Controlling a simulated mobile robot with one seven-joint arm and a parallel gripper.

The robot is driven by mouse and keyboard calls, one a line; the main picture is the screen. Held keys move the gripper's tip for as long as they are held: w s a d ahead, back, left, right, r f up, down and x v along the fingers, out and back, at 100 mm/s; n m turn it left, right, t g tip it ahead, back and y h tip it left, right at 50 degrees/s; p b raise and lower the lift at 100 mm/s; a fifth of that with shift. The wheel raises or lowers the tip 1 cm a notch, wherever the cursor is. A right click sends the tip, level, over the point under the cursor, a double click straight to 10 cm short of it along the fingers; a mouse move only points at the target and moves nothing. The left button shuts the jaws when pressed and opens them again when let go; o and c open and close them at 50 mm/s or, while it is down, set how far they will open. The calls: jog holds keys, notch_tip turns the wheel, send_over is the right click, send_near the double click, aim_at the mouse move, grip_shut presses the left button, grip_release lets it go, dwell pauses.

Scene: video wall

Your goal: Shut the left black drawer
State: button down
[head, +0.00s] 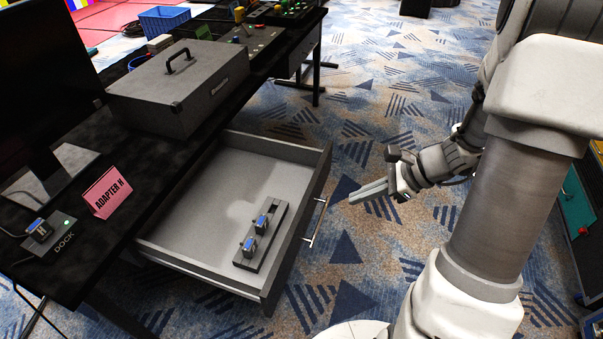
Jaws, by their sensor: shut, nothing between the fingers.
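The black drawer (284,278) stands pulled out from under the black table, with its light grey floor showing. A bar handle (316,222) is on its front panel. Inside lies a dark rack (270,246) holding two small blue-topped adapters (262,224). My gripper (352,198) is shut and empty. It is to the right of the drawer front, pointing left toward the handle, with a gap of carpet showing between them in the picture.
The black table (150,165) carries a grey case (178,90), a pink "ADAPTER H" sign (106,190), a dock (50,232) and a monitor (40,75). A blue basket (164,20) is at the back. Patterned carpet (390,110) is clear right of the table.

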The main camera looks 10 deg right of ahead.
notch_tip(320, 180, down, 5)
jog(key=d+m+b, duration=0.1)
jog(key=d+m, duration=0.1)
jog(key=b, duration=0.4)
send_near(304, 214)
jog(key=shift+t+y, duration=0.3)
jog(key=shift+t, duration=0.1)
jog(key=a+f, duration=0.2)
jog(key=f, duration=0.1)
jog(key=w+a+f, duration=0.1)
jog(key=shift+f, duration=0.3)
jog(key=shift+w+a+r+m, duration=0.1)
jog(key=shift+w+a+m, duration=0.15)
jog(key=shift+a+m, duration=0.05)
jog(key=w+a, duration=0.8)
jog(key=a, duration=0.6)
jog(key=w+a+p, duration=0.1)
jog(key=w+a, duration=0.7)
jog(key=a, duration=0.6)
jog(key=shift+w+a, duration=0.2)
jog(key=shift+a, duration=0.15)
jog(key=shift+d, duration=0.1)
